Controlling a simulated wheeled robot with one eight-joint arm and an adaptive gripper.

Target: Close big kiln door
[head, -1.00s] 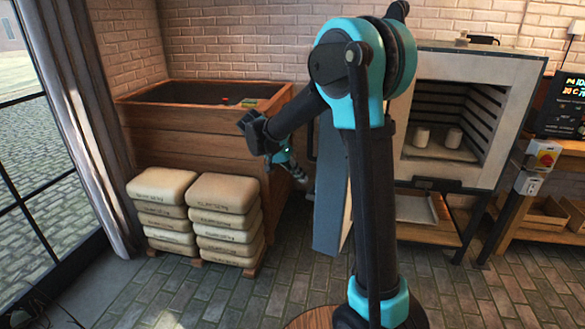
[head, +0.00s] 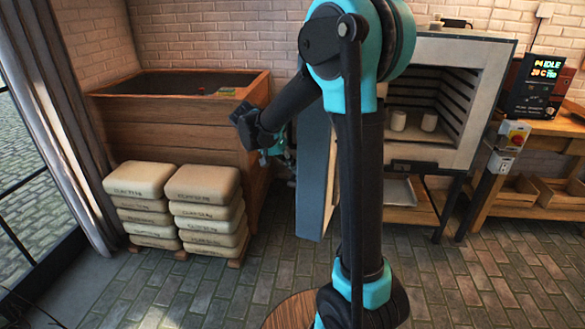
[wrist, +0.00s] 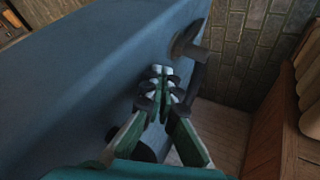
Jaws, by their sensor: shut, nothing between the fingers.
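The big kiln (head: 464,55) stands open behind my arm in the head view, with two pale cups (head: 398,120) inside. Its blue-grey door (head: 315,180) is swung wide open, seen nearly edge-on left of my arm's upright link. In the wrist view the door's broad blue face (wrist: 85,85) fills the left and middle. A dark door handle (wrist: 196,62) on a round mount stands out from it. My gripper (wrist: 162,72) is shut and empty, its fingertips close beside the handle on its left. I cannot tell whether they touch the door or handle.
A wooden bin (head: 175,112) and stacked bags (head: 205,185) stand to the left of the door. A workbench (head: 545,127) with a control display (head: 536,85) is to the right. A tray (head: 399,191) lies under the kiln. The brick floor in front is clear.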

